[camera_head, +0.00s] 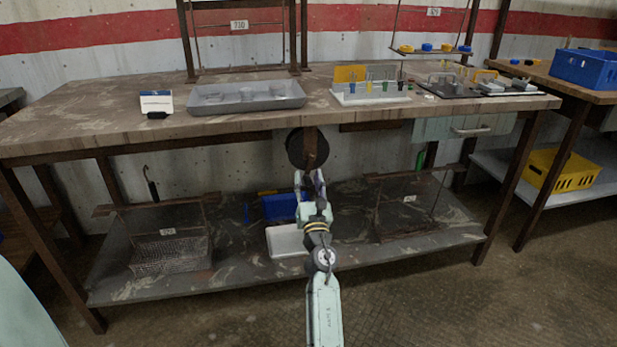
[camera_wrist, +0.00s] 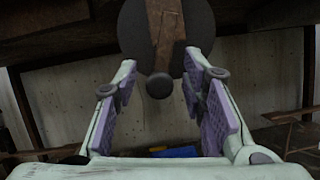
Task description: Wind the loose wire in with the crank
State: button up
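A round dark reel (camera_head: 294,148) hangs under the front edge of the workbench, with a brown crank arm (camera_head: 311,140) across its face. In the wrist view the crank arm (camera_wrist: 167,30) runs down the dark disc (camera_wrist: 134,28) to a dark round knob (camera_wrist: 160,86) at its lower end. My gripper (camera_head: 308,176) is just below and in front of the reel. In the wrist view my gripper (camera_wrist: 161,75) is open, with one finger on each side of the knob and a gap on both sides. I cannot make out the loose wire.
The bench top (camera_head: 150,113) is above the reel and holds a grey tray (camera_head: 247,97) and a white tool rack (camera_head: 370,96). The lower shelf (camera_head: 340,252) carries a wire basket (camera_head: 170,254), a blue bin (camera_head: 280,206) and a white tray (camera_head: 287,241). Rusty frames stand on both sides.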

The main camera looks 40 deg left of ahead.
jog(key=shift+c, duration=0.2)
jog(key=shift+d, duration=0.1)
grip_shut()
